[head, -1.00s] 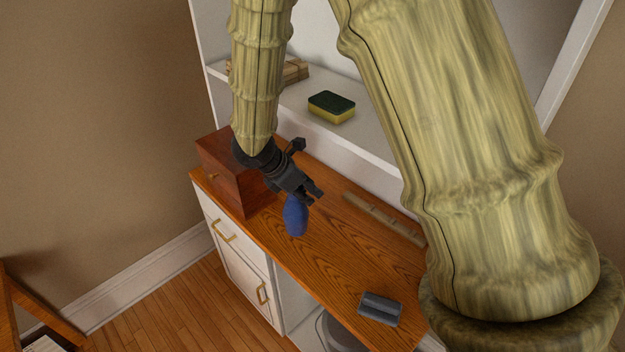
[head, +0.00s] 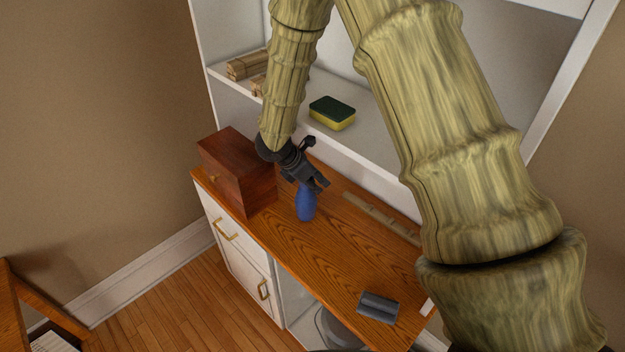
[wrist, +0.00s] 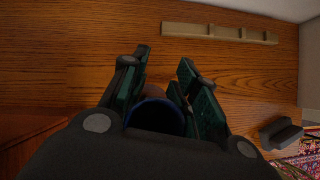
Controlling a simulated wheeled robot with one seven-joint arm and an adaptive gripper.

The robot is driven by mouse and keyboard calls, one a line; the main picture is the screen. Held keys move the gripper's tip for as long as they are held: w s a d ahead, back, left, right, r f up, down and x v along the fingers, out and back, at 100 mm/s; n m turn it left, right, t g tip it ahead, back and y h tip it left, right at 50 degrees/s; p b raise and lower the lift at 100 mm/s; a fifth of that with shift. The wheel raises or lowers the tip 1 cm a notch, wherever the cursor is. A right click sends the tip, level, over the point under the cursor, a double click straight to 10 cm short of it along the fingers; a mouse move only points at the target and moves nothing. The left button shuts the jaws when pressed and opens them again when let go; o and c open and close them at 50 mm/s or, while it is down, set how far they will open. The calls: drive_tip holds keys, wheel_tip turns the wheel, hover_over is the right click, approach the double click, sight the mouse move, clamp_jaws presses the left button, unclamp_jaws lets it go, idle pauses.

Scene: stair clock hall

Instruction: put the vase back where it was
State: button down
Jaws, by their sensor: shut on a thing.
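The blue vase (head: 306,205) is upright at the wooden counter (head: 345,235), to the right of the wooden box. My gripper (head: 314,184) is shut on its top from above. I cannot tell whether the vase's base touches the counter. In the wrist view, the vase's dark blue rim (wrist: 155,116) shows between the two fingers of my gripper (wrist: 165,85); the rest of the vase is hidden below.
A reddish wooden box (head: 238,172) stands left of the vase. A bamboo strip (head: 375,213) lies along the counter's back. A grey block (head: 378,307) lies near the right front. A sponge (head: 332,113) and wooden pieces (head: 250,65) are on the shelf above. The middle counter is clear.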

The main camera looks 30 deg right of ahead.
drive_tip(key=shift+f, duration=0.4)
drive_tip(key=c, duration=1)
unclamp_jaws()
drive_tip(key=shift+c, duration=0.2)
